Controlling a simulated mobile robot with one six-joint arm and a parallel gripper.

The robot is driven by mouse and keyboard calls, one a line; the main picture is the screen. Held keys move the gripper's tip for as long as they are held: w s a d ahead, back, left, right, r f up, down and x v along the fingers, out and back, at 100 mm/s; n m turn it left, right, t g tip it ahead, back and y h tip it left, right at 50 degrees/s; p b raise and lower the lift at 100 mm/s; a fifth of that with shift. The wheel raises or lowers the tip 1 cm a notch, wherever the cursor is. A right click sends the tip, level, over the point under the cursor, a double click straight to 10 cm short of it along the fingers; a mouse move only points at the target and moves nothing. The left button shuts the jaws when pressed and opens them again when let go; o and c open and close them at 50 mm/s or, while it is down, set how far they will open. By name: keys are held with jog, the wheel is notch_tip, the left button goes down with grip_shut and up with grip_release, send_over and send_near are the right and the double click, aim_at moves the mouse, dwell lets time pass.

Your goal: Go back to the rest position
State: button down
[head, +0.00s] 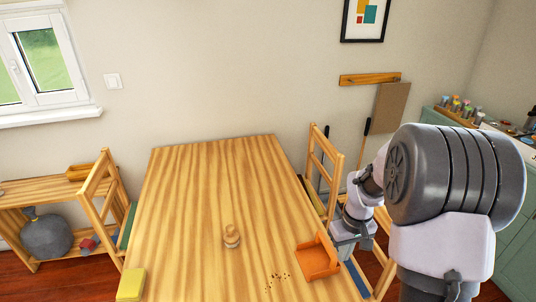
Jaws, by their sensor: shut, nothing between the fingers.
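My arm comes in from the right of the head view, its large grey joint covering part of the wall and counter. My gripper (343,246) points down at the right edge of the wooden table (200,190), just beside the orange dustpan (318,259). It is shut with nothing in it. The fingertips are small and partly hidden, so I cannot tell whether they touch the dustpan.
A round wooden-handled object (231,236) stands mid-table. A yellow sponge (131,284) lies at the near left corner. Dark crumbs (277,281) lie left of the dustpan. The table's far half is clear.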

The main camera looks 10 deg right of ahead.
jog(key=s+a+r+m+t, duration=0.1)
jog(key=s+a+r, duration=0.25)
jog(key=r, duration=0.35)
jog(key=s+a+r+m+t, duration=0.1)
jog(key=s+a+r, duration=0.1)
jog(key=a+r, duration=0.35)
jog(key=s+a+r+m+t+y, duration=0.1)
jog(key=s+a+r, duration=0.2)
jog(key=s+a, duration=0.2)
jog(key=s+a+r+m+t+y, duration=0.1)
jog(key=s+a+r, duration=0.3)
jog(key=s, duration=0.6)
jog(key=shift+a+r+m+t+b, duration=0.3)
jog(key=shift+a+m+t, duration=0.2)
jog(key=shift+m+t, duration=0.1)
